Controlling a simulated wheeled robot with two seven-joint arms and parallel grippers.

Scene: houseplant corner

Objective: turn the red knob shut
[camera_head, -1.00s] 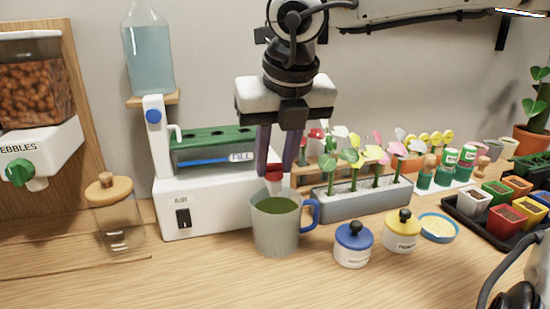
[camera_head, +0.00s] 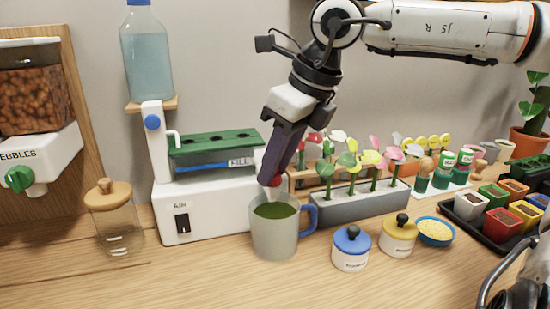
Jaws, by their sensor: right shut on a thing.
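The red knob (camera_head: 263,181) shows only as a small red edge at the right end of the white machine, just above the mug. My right gripper (camera_head: 272,176) comes down from above, tilted, and is shut on the knob; its fingers hide most of it. A pale mug (camera_head: 275,236) with a blue handle stands right below, with green liquid inside. The white machine (camera_head: 208,205) carries a green tray and a blue level strip marked FILL.
A bottle of blue liquid (camera_head: 147,60) stands on the machine's shelf. A corked jar (camera_head: 116,222) is at left. Blue-lidded (camera_head: 351,248) and yellow-lidded (camera_head: 398,236) pots stand right of the mug, before a grey flower planter (camera_head: 358,204). The front table is clear.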

